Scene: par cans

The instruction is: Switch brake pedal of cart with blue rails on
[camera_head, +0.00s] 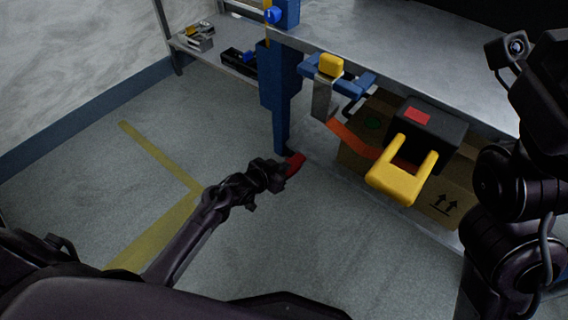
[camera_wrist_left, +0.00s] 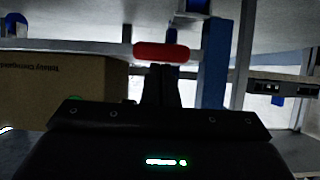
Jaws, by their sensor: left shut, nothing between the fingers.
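A red pedal (camera_head: 295,163) sits low by the foot of a blue post (camera_head: 281,95) under the metal bench or cart. My left gripper (camera_head: 280,173) is shut and empty, with its tips right at the pedal. In the left wrist view the pedal (camera_wrist_left: 162,52) is a red rounded bar just beyond the tips of the closed fingers (camera_wrist_left: 162,72). I cannot tell whether they touch or how far the pedal is pressed. Blue rail parts (camera_head: 360,84) show at the bench edge.
A cardboard box (camera_head: 445,197) stands under the bench top (camera_head: 400,60). A black box with a red label (camera_head: 428,132) and a yellow handle (camera_head: 395,187) juts out in front. A low shelf (camera_head: 222,62) is at the back left. The floor with yellow tape (camera_head: 160,157) is clear.

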